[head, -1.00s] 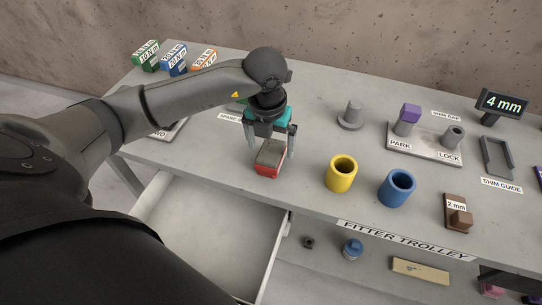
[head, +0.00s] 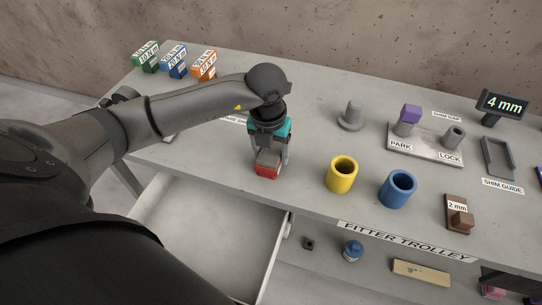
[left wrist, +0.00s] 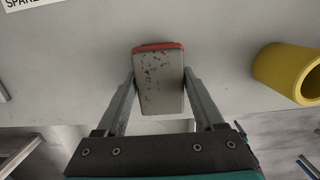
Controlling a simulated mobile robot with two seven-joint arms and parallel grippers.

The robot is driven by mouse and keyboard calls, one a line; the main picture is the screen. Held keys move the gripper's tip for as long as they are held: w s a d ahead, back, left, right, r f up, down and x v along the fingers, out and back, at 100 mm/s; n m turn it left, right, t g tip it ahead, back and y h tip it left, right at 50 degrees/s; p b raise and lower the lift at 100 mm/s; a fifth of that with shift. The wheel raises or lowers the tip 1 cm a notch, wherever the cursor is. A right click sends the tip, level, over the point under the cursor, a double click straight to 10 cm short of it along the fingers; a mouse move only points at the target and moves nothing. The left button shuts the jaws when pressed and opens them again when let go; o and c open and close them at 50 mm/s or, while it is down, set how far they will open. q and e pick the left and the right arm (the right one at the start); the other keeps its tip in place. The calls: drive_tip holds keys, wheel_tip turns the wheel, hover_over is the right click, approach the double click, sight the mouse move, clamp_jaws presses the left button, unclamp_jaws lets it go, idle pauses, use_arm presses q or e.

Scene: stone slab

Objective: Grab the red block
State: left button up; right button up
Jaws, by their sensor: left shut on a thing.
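The red block (head: 266,172) stands on the grey table near its front edge, with a worn grey top and red lower sides. My left gripper (head: 268,158) is lowered over it from above, its fingers on either side of the block. In the left wrist view the block (left wrist: 160,82) sits between the two fingertips (left wrist: 160,88), its scuffed grey face toward the camera and a red edge at the far side. The left gripper is shut on it. Whether the block is clear of the table cannot be told. My right gripper is not in view.
A yellow cylinder (head: 341,176) and a blue cylinder (head: 397,189) stand to the right of the block. An open drawer (head: 205,240) juts out below the table's front edge. A grey peg (head: 351,116) stands behind. Coloured boxes (head: 173,61) sit at the back left.

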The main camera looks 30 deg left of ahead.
use_arm(q)
drive_tip(key=shift+r, duration=0.1)
clamp_jaws()
